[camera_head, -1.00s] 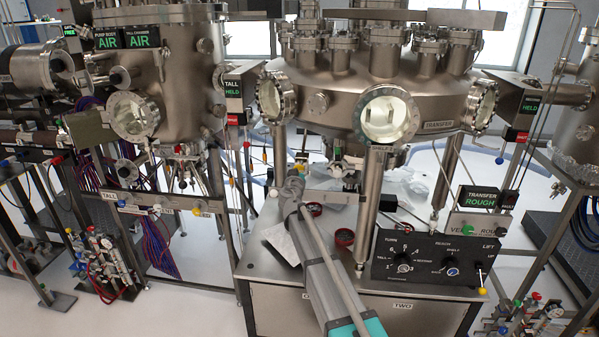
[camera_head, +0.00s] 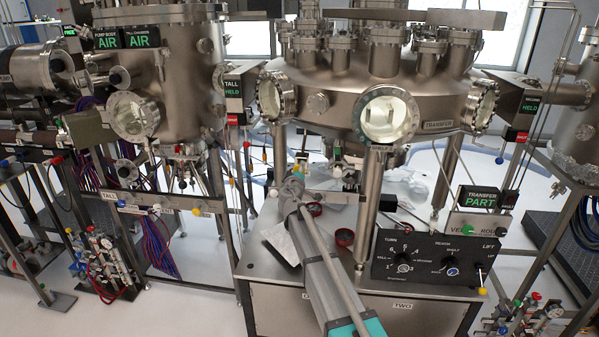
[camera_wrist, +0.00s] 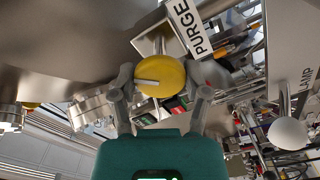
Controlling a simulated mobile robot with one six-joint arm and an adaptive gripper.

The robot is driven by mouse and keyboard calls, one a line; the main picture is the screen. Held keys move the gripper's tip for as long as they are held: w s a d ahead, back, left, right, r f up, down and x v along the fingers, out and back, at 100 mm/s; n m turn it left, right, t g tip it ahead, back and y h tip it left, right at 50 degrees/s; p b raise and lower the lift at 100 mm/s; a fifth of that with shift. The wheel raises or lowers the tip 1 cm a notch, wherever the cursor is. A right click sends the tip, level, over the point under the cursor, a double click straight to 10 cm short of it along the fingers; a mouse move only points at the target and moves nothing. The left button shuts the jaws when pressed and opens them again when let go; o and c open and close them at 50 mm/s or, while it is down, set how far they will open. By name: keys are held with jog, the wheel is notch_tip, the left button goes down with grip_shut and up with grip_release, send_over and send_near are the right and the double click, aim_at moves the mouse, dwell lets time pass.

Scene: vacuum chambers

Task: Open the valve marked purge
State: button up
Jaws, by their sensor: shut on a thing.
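The purge valve's yellow round knob (camera_wrist: 161,76) shows in the wrist view with a pale pointer bar across its face. A white label reading PURGE (camera_wrist: 188,27) stands just above it. My gripper (camera_wrist: 160,84) is shut on the knob, one finger on each side. In the head view my arm reaches up over the bench, and my gripper (camera_head: 292,185) is at its far end below the transfer chamber.
The transfer chamber (camera_head: 330,100) hangs over the bench (camera_head: 255,262). A steel post (camera_head: 370,205) stands right of my arm. A black control panel (camera_head: 425,262) is at the bench's right. A white ball (camera_wrist: 288,134) is right of my gripper.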

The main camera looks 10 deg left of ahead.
jog(key=n, duration=0.4)
jog(key=shift+n, duration=0.3)
jog(key=n, duration=0.3)
jog(key=shift+w+n, duration=0.1)
jog(key=shift+n, duration=0.2)
jog(key=o, duration=1.1)
jog(key=shift+o, duration=0.2)
jog(key=shift+s, duration=0.2)
jog(key=s, duration=1.1)
jog(key=shift+s+a, duration=0.25)
jog(key=shift+s, duration=0.1)
